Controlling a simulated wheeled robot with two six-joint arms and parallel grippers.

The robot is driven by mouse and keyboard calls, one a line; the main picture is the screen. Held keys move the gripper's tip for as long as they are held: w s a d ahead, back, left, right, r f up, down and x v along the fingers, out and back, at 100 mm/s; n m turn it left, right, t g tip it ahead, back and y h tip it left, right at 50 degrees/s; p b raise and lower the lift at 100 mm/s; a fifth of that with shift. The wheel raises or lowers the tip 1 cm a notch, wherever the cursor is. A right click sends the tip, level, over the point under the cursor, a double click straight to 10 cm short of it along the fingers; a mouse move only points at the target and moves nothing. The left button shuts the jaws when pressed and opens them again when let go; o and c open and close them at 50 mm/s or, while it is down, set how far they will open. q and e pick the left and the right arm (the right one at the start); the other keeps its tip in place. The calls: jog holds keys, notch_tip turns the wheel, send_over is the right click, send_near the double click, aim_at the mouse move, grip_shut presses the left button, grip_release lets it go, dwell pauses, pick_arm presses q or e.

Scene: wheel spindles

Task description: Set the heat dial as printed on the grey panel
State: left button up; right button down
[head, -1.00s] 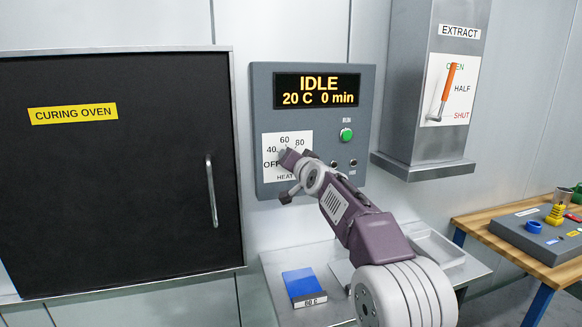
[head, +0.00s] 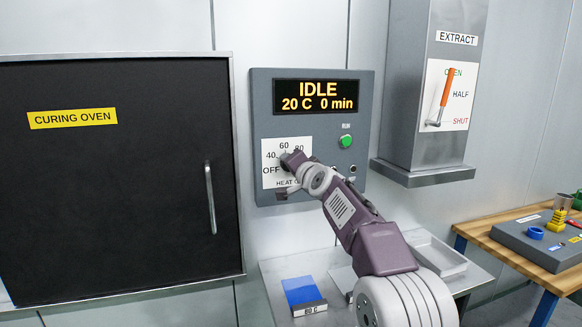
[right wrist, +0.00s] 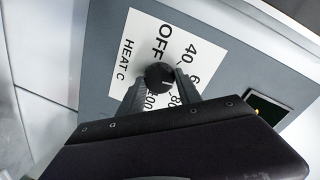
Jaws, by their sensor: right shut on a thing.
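The heat dial is a round black knob (right wrist: 160,77) on a white scale plate (right wrist: 122,62) printed OFF, 40, 60, 80 and 100 with HEAT C. My right gripper (right wrist: 160,86) is shut on the knob, one finger on each side. A small pale mark shows on the knob, but I cannot tell which number it points to. In the head view my right gripper (head: 290,172) covers the knob and part of the scale. The grey control panel (head: 261,108) has a display (head: 318,95) reading IDLE, 20 C, 0 min. My left gripper is not in view.
A green RUN button (head: 346,141) is right of the dial. The closed curing oven door (head: 110,190) is at left. The extract lever (head: 445,88) is at right. A blue block (head: 299,290) with a small temperature label sits on the shelf below.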

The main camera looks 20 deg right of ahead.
jog(key=shift+f, duration=0.15)
jog(key=c, duration=0.8)
grip_release()
jog(key=shift+c, duration=0.2)
jog(key=shift+s+d, duration=0.1)
jog(key=s+r+b, duration=0.1)
jog(key=s+b, duration=0.2)
jog(key=s, duration=0.6)
jog(key=shift+d+r, duration=0.15)
jog(key=shift+d, duration=0.05)
